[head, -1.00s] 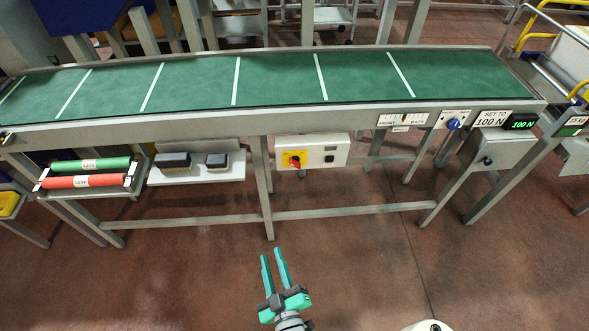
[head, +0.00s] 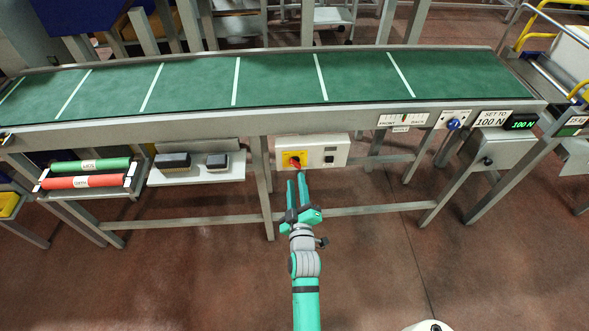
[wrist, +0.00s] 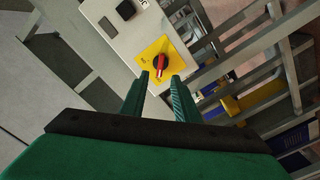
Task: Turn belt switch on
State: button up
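The belt switch (head: 294,161) is a red rotary knob on a yellow plate, on the left part of a white control box under the conveyor. In the wrist view the red knob (wrist: 160,62) lies just beyond and between my fingertips. My gripper (head: 297,176) is just below and in front of the switch in the head view. Its two teal fingers (wrist: 158,82) are apart with a gap between them, and nothing is held. I cannot tell whether the fingertips touch the knob.
The green conveyor belt (head: 280,79) runs above the control box (head: 335,152). A small black control (wrist: 126,10) is also on the box. A shelf with dark blocks (head: 195,172) and red and green rollers (head: 88,181) are at left. A metal leg stands left of the box.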

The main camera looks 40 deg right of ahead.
aim_at(294, 166)
jog(key=x, duration=0.6)
jog(key=shift+w+d, duration=0.1)
jog(key=shift+w, duration=0.2)
grip_shut()
